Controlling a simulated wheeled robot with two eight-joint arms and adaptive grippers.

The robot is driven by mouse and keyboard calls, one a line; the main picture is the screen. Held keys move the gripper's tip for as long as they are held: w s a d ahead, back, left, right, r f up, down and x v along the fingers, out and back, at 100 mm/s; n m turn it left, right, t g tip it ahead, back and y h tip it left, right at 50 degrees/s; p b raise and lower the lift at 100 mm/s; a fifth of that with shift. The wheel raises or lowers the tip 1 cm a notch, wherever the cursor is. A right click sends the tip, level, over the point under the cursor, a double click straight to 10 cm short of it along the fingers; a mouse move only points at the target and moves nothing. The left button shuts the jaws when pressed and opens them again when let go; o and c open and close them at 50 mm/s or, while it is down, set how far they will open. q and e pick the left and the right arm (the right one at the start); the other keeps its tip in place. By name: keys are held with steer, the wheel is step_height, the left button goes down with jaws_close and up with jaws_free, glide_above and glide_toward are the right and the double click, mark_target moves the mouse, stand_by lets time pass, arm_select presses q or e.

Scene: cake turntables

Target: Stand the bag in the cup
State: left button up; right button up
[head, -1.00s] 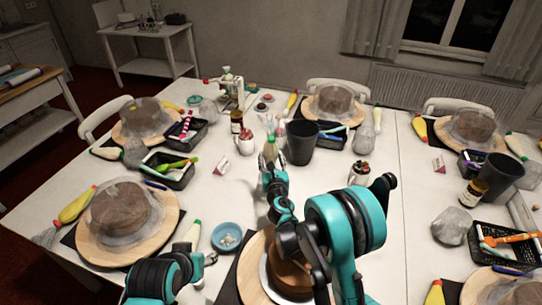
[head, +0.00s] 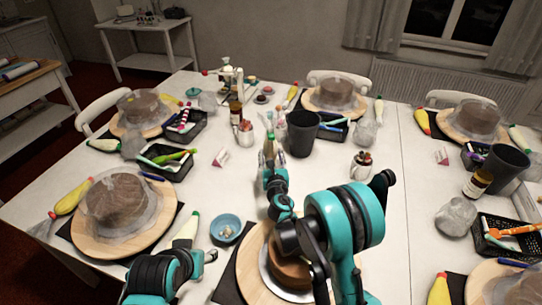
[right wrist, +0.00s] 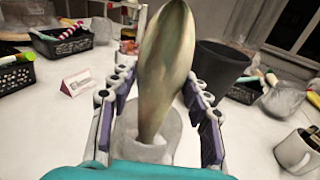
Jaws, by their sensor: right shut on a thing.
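The piping bag (right wrist: 165,60), pale green and brown, stands nearly upright between the fingers of my right gripper (right wrist: 158,90) in the right wrist view, narrow end down. Its lower end shows against a translucent whitish cup (right wrist: 168,148) between the fingers. I cannot tell whether it rests on the cup's bottom. In the head view the bag (head: 269,148) rises beyond my right gripper (head: 272,178), which hides the clear cup. My left gripper (head: 208,257) is at the lower left, partly hidden by its arm, near a blue bowl (head: 226,229).
A dark tall cup (head: 302,135) stands right of the bag, with a small mug (head: 362,164) nearer. A card (head: 221,157) and a black tray (head: 165,162) are to the left. A cake (head: 292,272) is below my right arm.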

steer(key=shift+f+b, duration=0.4)
steer(key=shift+f, duration=0.05)
steer(key=o, duration=1.1)
steer(key=shift+o, duration=0.2)
steer(key=shift+s+d+r, duration=0.1)
steer(key=shift+s+r, duration=0.15)
steer(key=shift+s, duration=0.65)
steer(key=shift+s+d+r, duration=0.1)
steer(key=shift+s+r, duration=0.2)
steer(key=shift+s, duration=0.65)
steer(key=shift+s+d+r, duration=0.1)
steer(key=shift+s+r, duration=0.15)
steer(key=shift+s, duration=0.65)
steer(key=s+r+p, duration=0.3)
steer(key=s+r, duration=0.1)
steer(key=r, duration=0.2)
steer(key=shift+d, duration=0.25)
